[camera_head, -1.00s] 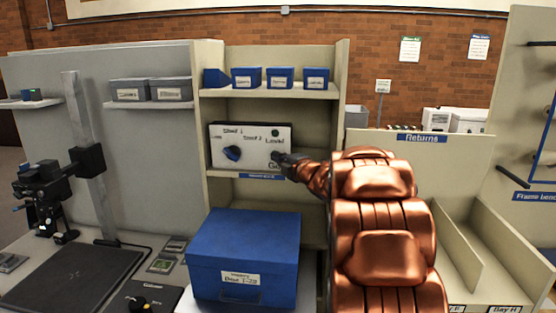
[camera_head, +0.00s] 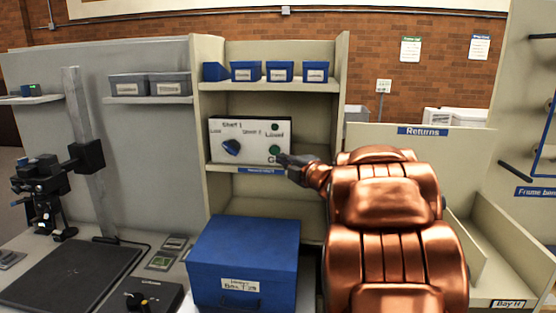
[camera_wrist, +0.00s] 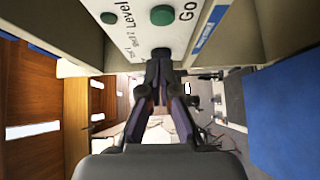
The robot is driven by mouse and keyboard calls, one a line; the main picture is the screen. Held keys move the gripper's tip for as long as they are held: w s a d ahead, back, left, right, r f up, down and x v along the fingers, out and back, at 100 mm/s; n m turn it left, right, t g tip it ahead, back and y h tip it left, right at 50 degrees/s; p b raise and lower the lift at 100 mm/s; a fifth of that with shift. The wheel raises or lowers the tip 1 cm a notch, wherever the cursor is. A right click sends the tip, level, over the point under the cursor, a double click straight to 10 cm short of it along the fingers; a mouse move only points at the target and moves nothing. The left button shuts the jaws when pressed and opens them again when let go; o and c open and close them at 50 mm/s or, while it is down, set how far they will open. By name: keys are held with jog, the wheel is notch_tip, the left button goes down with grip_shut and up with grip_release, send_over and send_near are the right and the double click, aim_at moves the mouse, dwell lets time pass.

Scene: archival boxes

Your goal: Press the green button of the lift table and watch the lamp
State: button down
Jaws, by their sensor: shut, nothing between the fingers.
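The white control panel (camera_head: 250,133) stands on a shelf of the beige rack. It has a blue knob (camera_head: 231,147) at left, a small round lamp (camera_head: 275,126) by the word "Level", and a green button (camera_head: 274,149) above "GO". The lamp looks dark green, with no visible glow. In the wrist view the button (camera_wrist: 162,14) and the lamp (camera_wrist: 108,17) are both uncovered. My gripper (camera_head: 283,158) is shut and empty, its tips beside the button at the panel's lower right. In the wrist view the fingertips (camera_wrist: 159,62) are below the button; contact with the panel cannot be told.
A blue archival box (camera_head: 243,258) stands on the surface below the panel. Small blue bins (camera_head: 280,72) line the shelf above. The rack's right side wall (camera_head: 338,90) is close to my arm. A camera stand (camera_head: 88,155) is at left, Returns bays (camera_head: 423,131) at right.

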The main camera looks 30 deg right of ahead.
jog(key=shift+s, duration=2.65)
jog(key=s+a+f+m+g+h+p, duration=0.2)
jog(key=s+a+f+m+g, duration=0.35)
jog(key=s+m, duration=0.2)
jog(key=s+a+f+m+g+h+p, duration=0.2)
jog(key=s+a+f+m+g+h, duration=0.15)
jog(key=s+f+m+g, duration=0.35)
jog(key=s+a+f+m+g+y+p, duration=0.1)
jog(key=s+a+f+g+y, duration=0.1)
jog(key=s+a, duration=0.7)
jog(key=s+a+f+m+g+y, duration=0.2)
jog(key=s+a+g, duration=0.3)
jog(key=s+a, duration=0.4)
jog(key=s+y, duration=0.1)
jog(key=s, duration=0.2)
jog(key=shift+s+f+p, duration=0.2)
jog(key=shift+s+p, duration=0.2)
jog(key=shift+y, duration=0.25)
dwell(1.0)
